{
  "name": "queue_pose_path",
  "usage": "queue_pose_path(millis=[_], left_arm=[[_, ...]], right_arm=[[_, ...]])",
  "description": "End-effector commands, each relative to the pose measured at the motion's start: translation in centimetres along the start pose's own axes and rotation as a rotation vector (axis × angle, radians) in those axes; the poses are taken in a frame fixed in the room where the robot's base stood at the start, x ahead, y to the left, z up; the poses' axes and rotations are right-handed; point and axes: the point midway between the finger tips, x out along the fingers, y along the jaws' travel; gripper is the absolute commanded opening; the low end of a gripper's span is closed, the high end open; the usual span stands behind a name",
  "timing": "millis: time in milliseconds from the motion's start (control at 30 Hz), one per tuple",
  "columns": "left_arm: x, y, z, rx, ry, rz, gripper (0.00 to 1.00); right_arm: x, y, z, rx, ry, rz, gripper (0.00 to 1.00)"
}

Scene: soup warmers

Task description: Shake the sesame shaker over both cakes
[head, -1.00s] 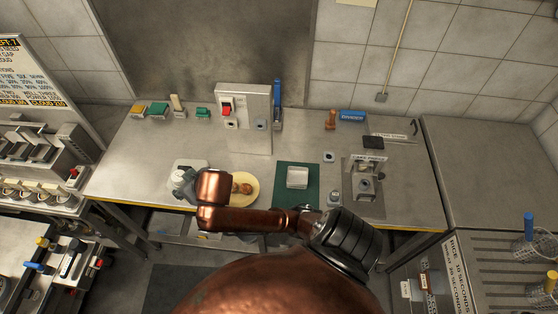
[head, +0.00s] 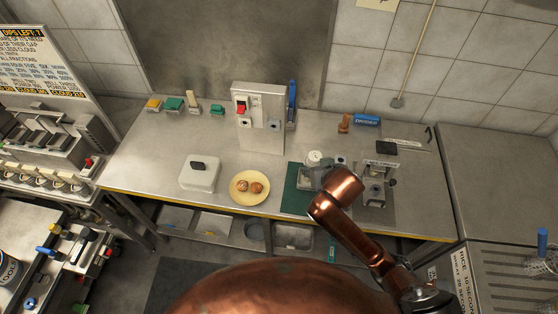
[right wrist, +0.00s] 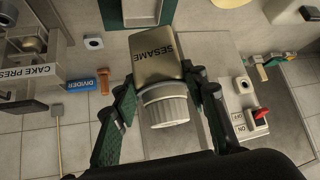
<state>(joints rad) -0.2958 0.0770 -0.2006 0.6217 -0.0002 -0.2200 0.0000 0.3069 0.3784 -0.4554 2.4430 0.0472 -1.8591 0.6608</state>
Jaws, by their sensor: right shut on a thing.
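My right gripper (head: 322,178) is shut on the sesame shaker (head: 314,158). In the right wrist view my right gripper (right wrist: 165,88) has its fingers on both sides of the shaker (right wrist: 155,62), which is brown-grey, marked SESAME, with a ribbed white cap. In the head view the shaker is above the green mat (head: 292,203), right of the plate. Two small brown cakes (head: 242,187) (head: 257,187) lie side by side on a yellow plate (head: 250,202). The shaker is apart from them. My left gripper is not in view.
A white box with a black handle (head: 199,177) stands left of the plate. A dispenser with a red switch (head: 258,115) stands behind. The cake press (head: 376,187) is close right of my gripper. A blue divider (head: 367,119) lies at the back. The table's front edge is near the plate.

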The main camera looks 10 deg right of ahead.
Motion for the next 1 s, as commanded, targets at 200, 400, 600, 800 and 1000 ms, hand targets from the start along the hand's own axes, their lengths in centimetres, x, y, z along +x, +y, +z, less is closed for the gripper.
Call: queue_pose_path(millis=[200, 400, 600, 800, 1000], left_arm=[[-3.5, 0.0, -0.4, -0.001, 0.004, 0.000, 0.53], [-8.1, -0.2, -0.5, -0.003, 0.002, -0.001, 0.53], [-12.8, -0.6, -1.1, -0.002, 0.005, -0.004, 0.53], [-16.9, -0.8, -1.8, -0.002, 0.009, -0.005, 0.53], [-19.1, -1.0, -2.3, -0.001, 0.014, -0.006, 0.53]], right_arm=[[0.8, -3.4, -2.5, -0.094, -0.005, -0.068, 0.06], [2.9, -8.5, -4.4, -0.229, -0.015, -0.181, 0.06], [5.1, -13.4, -5.0, -0.349, -0.019, -0.301, 0.06], [6.8, -17.1, -4.5, -0.437, -0.015, -0.402, 0.06], [7.8, -19.0, -3.9, -0.480, -0.004, -0.460, 0.06]])
